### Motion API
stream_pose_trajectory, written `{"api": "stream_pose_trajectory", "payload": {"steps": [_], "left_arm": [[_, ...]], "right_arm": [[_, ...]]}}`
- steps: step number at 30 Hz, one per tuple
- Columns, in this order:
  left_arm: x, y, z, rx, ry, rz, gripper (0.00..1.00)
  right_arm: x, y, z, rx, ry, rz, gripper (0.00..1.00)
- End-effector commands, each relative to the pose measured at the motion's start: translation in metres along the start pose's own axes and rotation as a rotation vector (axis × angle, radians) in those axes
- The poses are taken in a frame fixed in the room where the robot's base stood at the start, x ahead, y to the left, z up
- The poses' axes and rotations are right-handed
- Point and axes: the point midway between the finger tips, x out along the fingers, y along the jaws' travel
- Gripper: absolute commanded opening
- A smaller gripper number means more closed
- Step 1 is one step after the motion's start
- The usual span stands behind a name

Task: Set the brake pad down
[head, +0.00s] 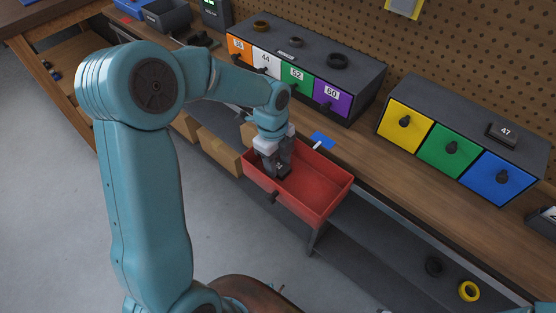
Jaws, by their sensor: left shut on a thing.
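My left gripper (275,163) points down inside the left end of an open red drawer (333,188). It is shut on a small dark piece (283,169), which looks like the brake pad. The fingers hide most of it, and I cannot tell whether it touches the drawer floor. The rest of the red drawer floor looks bare. A dark block marked 47 (502,133) lies on top of the right drawer cabinet. My right gripper is out of view.
A grey cabinet (365,82) has orange, white, green and purple drawers. The right cabinet (440,98) has yellow, green and blue drawers. A yellow ring (469,291) lies on the lower shelf.

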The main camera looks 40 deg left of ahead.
Motion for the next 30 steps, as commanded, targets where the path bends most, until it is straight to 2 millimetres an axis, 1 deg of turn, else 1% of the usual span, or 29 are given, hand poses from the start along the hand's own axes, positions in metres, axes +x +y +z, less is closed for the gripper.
{"api": "stream_pose_trajectory", "payload": {"steps": [5,6,7,8,16,18,20,23,27,30], "left_arm": [[0.005,0.000,0.001,0.000,0.000,-0.001,0.12],[0.003,0.000,0.000,0.000,0.000,-0.001,0.59],[0.003,0.000,0.000,0.000,0.000,0.000,0.69],[0.003,0.000,0.000,0.000,0.000,0.000,0.72],[0.002,0.000,0.000,0.000,0.000,0.000,0.72],[-0.004,0.000,-0.001,0.000,0.000,-0.001,0.72],[-0.010,-0.001,0.000,-0.001,-0.001,-0.004,0.72],[-0.030,-0.001,0.000,-0.001,-0.001,-0.006,0.72],[-0.065,-0.001,0.000,0.000,-0.001,-0.007,0.72],[-0.086,-0.001,0.000,-0.001,-0.001,-0.005,0.72]], "right_arm": [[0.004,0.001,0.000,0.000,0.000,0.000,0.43],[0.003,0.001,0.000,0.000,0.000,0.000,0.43],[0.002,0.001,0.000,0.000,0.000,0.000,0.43],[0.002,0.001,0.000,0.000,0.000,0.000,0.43],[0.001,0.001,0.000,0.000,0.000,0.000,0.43],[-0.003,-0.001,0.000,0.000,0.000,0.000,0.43],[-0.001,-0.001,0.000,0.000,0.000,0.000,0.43],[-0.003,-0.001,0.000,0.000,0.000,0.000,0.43],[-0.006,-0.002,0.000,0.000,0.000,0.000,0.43],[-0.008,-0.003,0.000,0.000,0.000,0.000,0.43]]}}
